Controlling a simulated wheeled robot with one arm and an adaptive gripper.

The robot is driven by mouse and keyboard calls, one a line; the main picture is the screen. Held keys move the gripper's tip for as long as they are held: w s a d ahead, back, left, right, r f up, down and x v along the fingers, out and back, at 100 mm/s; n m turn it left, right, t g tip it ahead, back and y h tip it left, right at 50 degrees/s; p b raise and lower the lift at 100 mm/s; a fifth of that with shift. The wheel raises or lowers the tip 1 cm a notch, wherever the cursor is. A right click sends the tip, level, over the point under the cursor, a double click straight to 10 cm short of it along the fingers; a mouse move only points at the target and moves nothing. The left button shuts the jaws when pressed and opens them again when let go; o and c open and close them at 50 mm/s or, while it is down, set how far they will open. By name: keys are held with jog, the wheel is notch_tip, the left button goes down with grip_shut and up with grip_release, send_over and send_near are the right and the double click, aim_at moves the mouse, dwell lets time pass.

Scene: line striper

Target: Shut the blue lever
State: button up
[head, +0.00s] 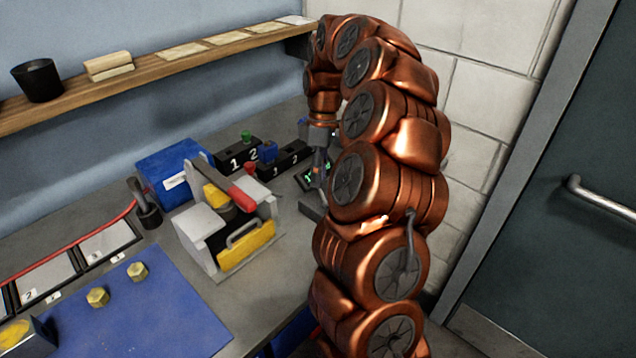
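A small blue piece (268,152) stands by the black numbered blocks, left of my gripper. It is the only small blue part I see that may be the lever. It is too small to tell whether it is open or shut. My gripper (318,176) points down over the right part of the bench, to the right of the blocks and apart from the blue piece. My arm hides part of it and the bench behind. I cannot make out the gap between its fingers or anything held.
A grey-white device (196,226) with a red-handled lever (240,198) and yellow front panel (246,246) stands left of the gripper. Behind are a blue box (158,165) and black numbered blocks (284,160). A blue mat (150,310) with brass nuts lies front left. A wooden shelf (130,78) runs above.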

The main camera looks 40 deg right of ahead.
aim_at(320, 190)
jog(key=shift+p+x, duration=0.35)
jog(key=shift+x, duration=1.25)
grip_shut()
jog(key=shift+r, duration=0.1)
